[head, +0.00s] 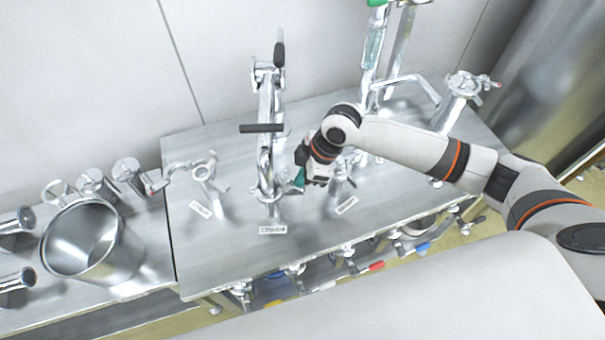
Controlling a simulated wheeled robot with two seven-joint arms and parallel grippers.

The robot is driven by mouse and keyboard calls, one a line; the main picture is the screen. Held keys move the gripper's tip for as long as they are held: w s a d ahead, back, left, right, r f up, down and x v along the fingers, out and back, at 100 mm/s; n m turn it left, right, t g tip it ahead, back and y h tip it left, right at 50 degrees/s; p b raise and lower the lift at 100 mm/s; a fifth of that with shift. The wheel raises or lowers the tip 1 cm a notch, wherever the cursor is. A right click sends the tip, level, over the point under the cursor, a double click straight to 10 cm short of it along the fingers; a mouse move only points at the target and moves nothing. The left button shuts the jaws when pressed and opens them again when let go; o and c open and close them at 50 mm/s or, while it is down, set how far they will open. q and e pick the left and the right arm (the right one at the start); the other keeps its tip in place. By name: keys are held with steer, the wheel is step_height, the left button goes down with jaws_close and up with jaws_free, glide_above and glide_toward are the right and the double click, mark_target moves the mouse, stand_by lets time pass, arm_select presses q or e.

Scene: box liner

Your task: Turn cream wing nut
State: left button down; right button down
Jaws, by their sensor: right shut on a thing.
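A tall metal fixture (266,150) with dark lever handles stands in the middle of the steel table (235,256). My right gripper (298,178) reaches in from the right, close to this fixture's lower right side. It is shut on a small part there, apparently the cream wing nut, which the gripper mostly hides. Another metal fitting (341,190) stands just right of and partly behind the gripper. My left gripper is not in view.
A fitting with a winged top (206,171) stands to the left. A steel pot (82,243) and several metal cylinders stand on the lower left surface. Tall posts (398,50) and another fitting (463,93) stand at the back right. Colored handles (376,266) show below the front edge.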

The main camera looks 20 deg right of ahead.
steer(key=shift+w+r, duration=0.1)
steer(key=c, duration=1.6)
jaws_free()
steer(key=shift+b+v, duration=1.9)
steer(key=shift+v, duration=4.1)
steer(key=shift+d, duration=0.1)
